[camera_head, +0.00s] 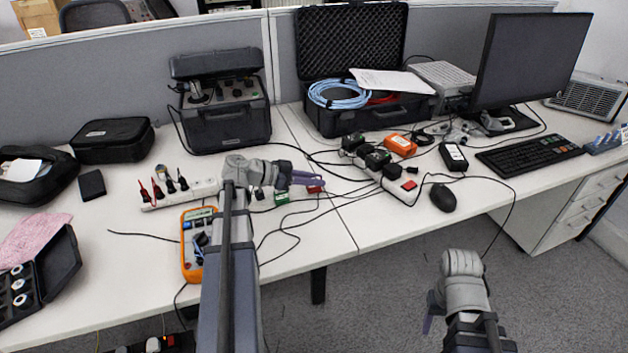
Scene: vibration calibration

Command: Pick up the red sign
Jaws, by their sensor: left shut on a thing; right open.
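A small red piece, the red sign (316,189), shows at the fingertips of my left gripper (312,181), near the middle of the white desk. The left gripper is shut on it, with its purple fingers partly hiding it. Whether the sign touches the desk cannot be told. My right gripper (430,312) hangs low in front of the desk, over the floor, open and apart from any object.
A white power strip (205,189) and an orange multimeter (190,262) lie left of my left arm. Another strip with black adapters (377,158) and loose cables lie to the right. A mouse (443,197), keyboard (530,155) and open black case (350,118) surround them.

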